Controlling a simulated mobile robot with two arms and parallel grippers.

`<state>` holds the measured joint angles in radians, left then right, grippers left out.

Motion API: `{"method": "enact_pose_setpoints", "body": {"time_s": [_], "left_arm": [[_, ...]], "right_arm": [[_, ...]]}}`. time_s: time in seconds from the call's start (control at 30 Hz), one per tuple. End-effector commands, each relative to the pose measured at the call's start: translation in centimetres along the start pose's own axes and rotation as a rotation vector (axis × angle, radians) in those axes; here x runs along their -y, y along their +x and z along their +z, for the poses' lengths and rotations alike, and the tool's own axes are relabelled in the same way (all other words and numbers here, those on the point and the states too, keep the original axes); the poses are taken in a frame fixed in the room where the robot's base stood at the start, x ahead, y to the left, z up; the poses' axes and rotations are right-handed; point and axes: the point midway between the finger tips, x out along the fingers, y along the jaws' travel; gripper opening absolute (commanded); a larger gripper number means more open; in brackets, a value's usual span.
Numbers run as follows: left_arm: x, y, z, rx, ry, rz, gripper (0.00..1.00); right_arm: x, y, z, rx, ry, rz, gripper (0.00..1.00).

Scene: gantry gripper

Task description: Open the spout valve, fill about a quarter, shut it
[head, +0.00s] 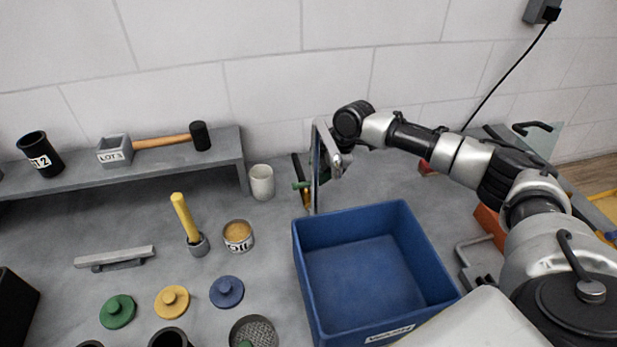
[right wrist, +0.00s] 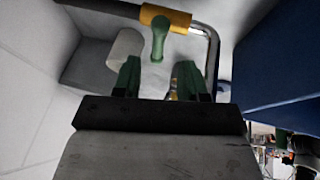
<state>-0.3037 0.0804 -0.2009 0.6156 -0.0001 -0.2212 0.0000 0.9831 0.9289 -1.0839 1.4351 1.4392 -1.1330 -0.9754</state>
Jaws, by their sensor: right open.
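The spout valve (right wrist: 165,17) shows in the right wrist view as a yellow body on a curved metal pipe, with a green lever (right wrist: 159,42) hanging from it. My right gripper (right wrist: 158,72) is open, its two green fingers pointing towards the lever; the lever lies just beyond the fingertips, with no visible grip. In the head view my right gripper (head: 308,183) is beside the back wall, hiding most of the spout. A white cup (head: 262,182) stands on the table left of it and also shows in the right wrist view (right wrist: 122,50). The cup's inside is unclear. My left gripper is out of view.
A blue bin (head: 350,275) stands in front of my right gripper. A grey shelf (head: 215,160) with a hammer (head: 175,139) and black cup (head: 40,153) is at the left. A tin (head: 238,236), yellow-handled tool (head: 186,218) and several round lids lie in front.

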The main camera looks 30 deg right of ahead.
Motion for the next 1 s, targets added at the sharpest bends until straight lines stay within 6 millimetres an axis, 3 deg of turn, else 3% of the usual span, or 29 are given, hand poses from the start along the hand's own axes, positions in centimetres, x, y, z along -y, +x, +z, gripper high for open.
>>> {"method": "enact_pose_setpoints", "body": {"time_s": [0.3,0.7,1.0], "left_arm": [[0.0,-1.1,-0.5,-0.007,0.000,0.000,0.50],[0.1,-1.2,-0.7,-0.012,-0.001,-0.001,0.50],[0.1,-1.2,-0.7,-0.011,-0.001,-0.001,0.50]], "right_arm": [[0.0,4.9,-0.1,-0.001,0.000,-0.001,0.42],[0.0,5.8,0.0,0.000,0.000,0.000,0.42],[0.0,5.7,0.0,0.000,0.000,0.001,0.00]]}}
